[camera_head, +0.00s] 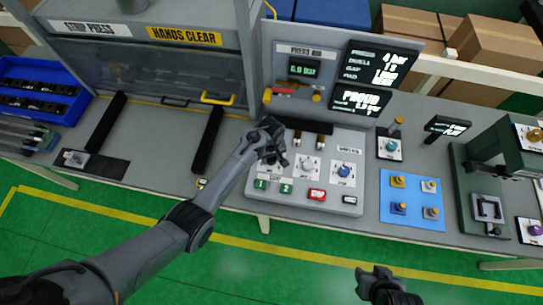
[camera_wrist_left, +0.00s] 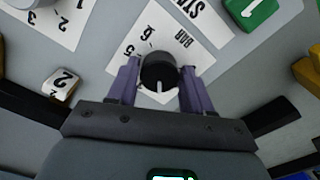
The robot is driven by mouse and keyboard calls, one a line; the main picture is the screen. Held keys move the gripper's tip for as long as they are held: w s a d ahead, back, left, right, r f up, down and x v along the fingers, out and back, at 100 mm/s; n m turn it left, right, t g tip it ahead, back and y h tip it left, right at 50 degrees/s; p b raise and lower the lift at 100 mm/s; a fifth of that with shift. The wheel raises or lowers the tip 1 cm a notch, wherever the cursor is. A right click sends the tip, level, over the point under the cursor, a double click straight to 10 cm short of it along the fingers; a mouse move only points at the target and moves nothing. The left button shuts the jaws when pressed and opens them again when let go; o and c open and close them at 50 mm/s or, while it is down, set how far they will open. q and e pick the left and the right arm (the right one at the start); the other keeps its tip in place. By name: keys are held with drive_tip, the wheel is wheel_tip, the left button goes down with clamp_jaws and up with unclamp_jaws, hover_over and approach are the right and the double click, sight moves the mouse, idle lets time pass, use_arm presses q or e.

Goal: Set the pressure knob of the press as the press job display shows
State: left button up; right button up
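The pressure knob (camera_wrist_left: 158,72) is black with a white pointer line, on a white plate (camera_wrist_left: 140,40) marked BAR, 5 and 6. In the left wrist view it sits between my left gripper's purple fingers (camera_wrist_left: 160,82), which stand on either side with a slight gap. The pointer lies toward the bottom of that view. In the head view my left gripper (camera_head: 275,157) covers most of the knob. The press job display (camera_head: 381,68) is black with white text; its first line seems to read 4 bar, the rest is hard to read. My right gripper (camera_head: 375,277) is low, off the bench.
The control panel (camera_head: 335,203) also carries other knobs (camera_head: 307,165), green buttons (camera_head: 261,184) and a red stop button (camera_head: 317,195). The press air readout (camera_head: 303,69) shows about 6.0 bar. A blue mat (camera_head: 412,218) with several small parts lies to the right.

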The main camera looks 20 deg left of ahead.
use_arm(q)
drive_tip(key=c, duration=0.6)
drive_tip(key=shift+r+m+p, duration=0.1)
drive_tip(key=shift+m+p, duration=0.2)
drive_tip(key=shift+m, duration=0.1)
drive_tip(key=shift+m+p, duration=0.55)
drive_tip(key=shift+m, duration=0.35)
drive_tip(key=m+p, duration=0.1)
drive_tip(key=m, duration=0.2)
drive_tip(key=shift+m, duration=0.3)
drive_tip(key=m+p, duration=0.1)
drive_tip(key=m, duration=0.3)
drive_tip(key=shift+a+m, duration=0.1)
drive_tip(key=shift+m, duration=0.2)
drive_tip(key=m, duration=0.5)
drive_tip(key=shift+p, duration=0.35)
